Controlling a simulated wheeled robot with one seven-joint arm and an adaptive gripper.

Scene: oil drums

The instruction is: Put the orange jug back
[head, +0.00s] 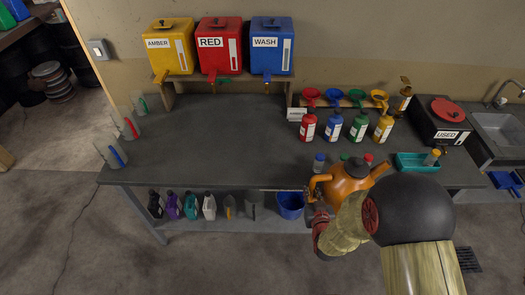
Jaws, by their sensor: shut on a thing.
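The orange jug (345,184) is in the right half of the head view, in front of the grey workbench's front edge. It is round-bodied, with a handle on its left and a spout pointing up to the right. My gripper (316,208) is at the handle side of the jug and shut on it, at the lower end of the handle. The jug looks roughly upright. My own arm hides the jug's lower right part, and the exact finger contact is too small to make out.
The grey bench (220,130) has a wide clear top at left and centre. Behind stand amber, red and wash tanks. Several coloured bottles and funnels stand right of centre, with a teal tray (408,170) further right. The lower shelf holds bottles and a blue bucket (290,205).

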